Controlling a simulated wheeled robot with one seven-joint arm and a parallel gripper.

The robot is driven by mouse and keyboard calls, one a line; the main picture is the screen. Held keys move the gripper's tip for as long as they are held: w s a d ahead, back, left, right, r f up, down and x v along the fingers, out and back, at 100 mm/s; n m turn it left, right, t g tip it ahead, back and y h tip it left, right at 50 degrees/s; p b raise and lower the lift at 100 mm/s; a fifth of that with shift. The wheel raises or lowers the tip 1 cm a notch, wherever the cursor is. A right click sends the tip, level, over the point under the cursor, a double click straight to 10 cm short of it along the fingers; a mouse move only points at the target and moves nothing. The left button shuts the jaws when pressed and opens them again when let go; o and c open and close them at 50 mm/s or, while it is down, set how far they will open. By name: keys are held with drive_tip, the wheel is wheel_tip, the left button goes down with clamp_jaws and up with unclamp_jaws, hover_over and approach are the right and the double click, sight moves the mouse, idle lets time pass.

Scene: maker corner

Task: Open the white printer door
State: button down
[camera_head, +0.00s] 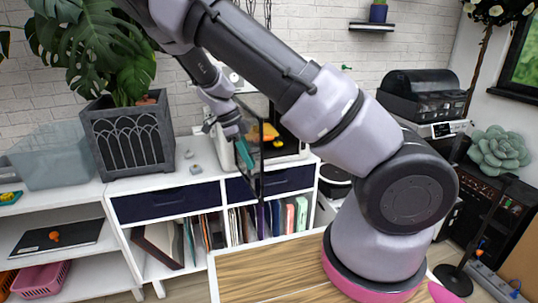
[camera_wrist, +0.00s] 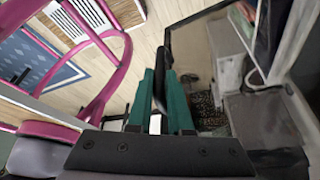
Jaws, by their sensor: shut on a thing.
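The white printer (camera_head: 289,153) stands on the white cabinet, partly hidden behind my arm. Its door (camera_head: 257,172) is a clear panel with a dark frame. It stands swung out from the printer front, nearly edge-on in the head view. My gripper (camera_head: 244,154) is at the door's left side, with its teal fingers shut on the door handle. In the wrist view, my gripper (camera_wrist: 160,100) has its teal fingers on both sides of the black handle (camera_wrist: 163,72). The door (camera_wrist: 205,45) extends to the right there. A yellow item (camera_head: 269,132) shows inside the printer.
A large potted plant (camera_head: 128,138) and a translucent bin (camera_head: 50,156) stand left of the printer. Small grey items (camera_head: 194,168) lie on the cabinet top. A wooden tabletop (camera_head: 270,270) is in front. A pink-framed object (camera_wrist: 95,90) is at left in the wrist view.

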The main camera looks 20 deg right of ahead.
drive_tip(key=a+m, duration=0.2)
drive_tip(key=a, duration=0.4)
drive_tip(key=shift+w+a+g+y, duration=0.2)
drive_tip(key=shift+g+y, duration=0.1)
drive_tip(key=shift+g, duration=0.1)
drive_tip(key=c, duration=1.2)
unclamp_jaws()
drive_tip(key=shift+o, duration=0.2)
drive_tip(key=v, duration=1)
drive_tip(key=shift+r, duration=0.35)
drive_tip(key=shift+a, duration=0.1)
